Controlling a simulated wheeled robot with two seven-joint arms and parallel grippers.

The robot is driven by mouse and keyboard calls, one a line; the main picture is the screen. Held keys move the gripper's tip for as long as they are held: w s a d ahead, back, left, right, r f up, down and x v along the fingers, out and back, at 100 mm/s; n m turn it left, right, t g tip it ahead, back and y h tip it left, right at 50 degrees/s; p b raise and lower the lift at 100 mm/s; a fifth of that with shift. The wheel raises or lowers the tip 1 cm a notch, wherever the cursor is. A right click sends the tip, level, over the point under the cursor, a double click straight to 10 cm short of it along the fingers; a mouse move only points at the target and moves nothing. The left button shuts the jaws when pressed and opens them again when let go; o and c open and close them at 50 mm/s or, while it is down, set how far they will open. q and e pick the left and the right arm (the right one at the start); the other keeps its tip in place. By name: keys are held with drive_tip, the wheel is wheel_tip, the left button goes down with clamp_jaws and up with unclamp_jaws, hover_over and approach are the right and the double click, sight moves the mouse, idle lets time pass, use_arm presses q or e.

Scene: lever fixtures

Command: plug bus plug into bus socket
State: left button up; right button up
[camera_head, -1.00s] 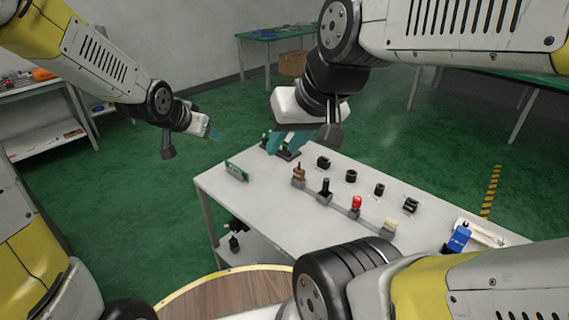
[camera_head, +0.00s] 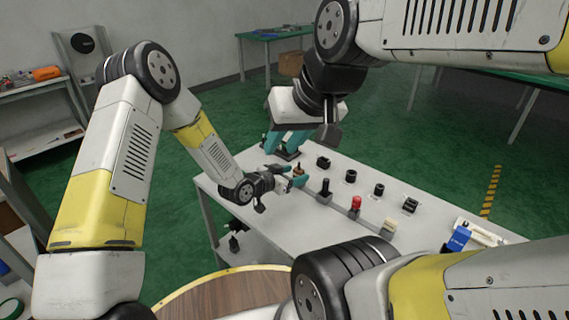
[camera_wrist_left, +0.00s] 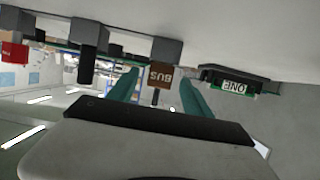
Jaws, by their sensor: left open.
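The bus plug is a small brown block (camera_wrist_left: 160,77) marked BUS with a dark pin, in a grey holder. In the left wrist view, which is upside down, it sits between the two teal fingers of my left gripper (camera_wrist_left: 157,88), which are open and apart. In the head view the left gripper (camera_head: 290,178) is at the brown plug (camera_head: 299,168) on the white table. Several black sockets (camera_head: 350,176) stand in a row behind the plugs; I cannot tell which is the bus socket. My right gripper (camera_head: 288,142) hangs over the table's far left end; its opening is unclear.
Beside the brown plug stand a black plug (camera_head: 325,187), a red plug (camera_head: 356,203) and a pale plug (camera_head: 389,226). A blue item (camera_head: 458,238) lies at the table's right end.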

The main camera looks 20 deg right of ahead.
sight(299, 170)
use_arm(q)
drive_tip(key=x, duration=0.5)
drive_tip(key=shift+w+d+r, duration=0.2)
drive_tip(key=shift+d+r, duration=0.05)
drive_tip(key=shift+d, duration=0.05)
clamp_jaws()
drive_tip(key=shift+r, duration=0.1)
